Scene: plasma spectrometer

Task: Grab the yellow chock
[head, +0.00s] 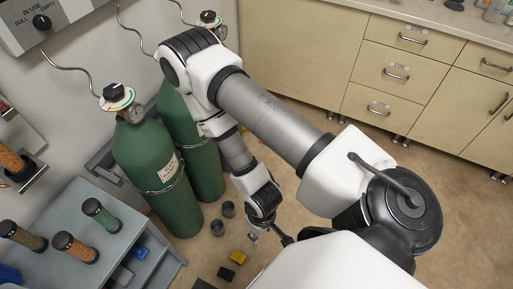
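The yellow chock (238,257) lies on the floor at the lower middle of the head view, below the green gas cylinders. My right arm comes in from the right, bends over near the cylinders and reaches down. Its gripper (268,236) is above and to the right of the yellow chock, apart from it in the picture. The fingers are small and partly hidden by the wrist, so I cannot tell how wide they stand. My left gripper is out of view.
A black block (225,273) lies beside the yellow chock. Small dark cups (217,227) stand near the green cylinder (160,175). A grey shelf unit (60,205) with sample tubes is at left. Beige cabinets (290,55) line the back. Brown floor (450,190) is free at right.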

